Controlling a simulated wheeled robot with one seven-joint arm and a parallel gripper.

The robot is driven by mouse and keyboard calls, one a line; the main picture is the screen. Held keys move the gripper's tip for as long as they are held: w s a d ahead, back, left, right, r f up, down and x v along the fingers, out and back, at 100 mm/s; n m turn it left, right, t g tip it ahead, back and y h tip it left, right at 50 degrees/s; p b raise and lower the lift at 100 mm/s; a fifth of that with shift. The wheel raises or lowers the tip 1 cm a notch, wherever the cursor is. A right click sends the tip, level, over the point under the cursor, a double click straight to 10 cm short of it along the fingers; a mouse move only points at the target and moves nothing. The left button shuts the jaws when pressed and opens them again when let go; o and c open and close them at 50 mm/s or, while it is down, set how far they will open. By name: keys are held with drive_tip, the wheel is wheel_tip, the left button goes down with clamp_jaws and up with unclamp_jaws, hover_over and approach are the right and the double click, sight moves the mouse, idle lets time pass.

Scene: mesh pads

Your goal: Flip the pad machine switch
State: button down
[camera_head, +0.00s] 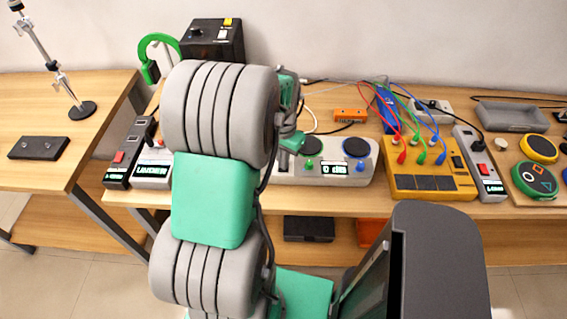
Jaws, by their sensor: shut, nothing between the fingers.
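A yellow box with dark square pads (430,182) stands right of centre on the table, with red, green and blue cables plugged into its top and a small dark switch-like part at its right. A white box with round dark pads and a lit display (335,168) stands left of it. I cannot tell which of these is the pad machine. My gripper (291,143) is shut and empty, above the white box's left part, mostly hidden by my arm. Whether it touches the box cannot be told.
Power strips with red switches stand at the right (488,172) and left (120,160). A black box (213,40) is at the back. Round pads (535,180) lie far right. A stand (80,108) is on the left table. My arm hides the table's left-middle.

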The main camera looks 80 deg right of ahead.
drive_tip(key=shift+f, duration=0.1)
wheel_tip(320, 180, up, 7)
drive_tip(key=p, duration=0.5)
idle(0.4)
drive_tip(key=w+a+r+n+t+h, duration=0.1)
drive_tip(key=w+a+r+n, duration=0.45)
drive_tip(key=w+a, duration=0.5)
drive_tip(key=w+a+r+n+t, duration=0.1)
drive_tip(key=w+a+r+n, duration=0.45)
drive_tip(key=w, duration=0.75)
drive_tip(key=w+a+r+n+t+y, duration=0.1)
drive_tip(key=a+n, duration=0.9)
drive_tip(key=a, duration=1.5)
drive_tip(key=shift+w+r+t, duration=0.7)
drive_tip(key=shift+w, duration=0.15)
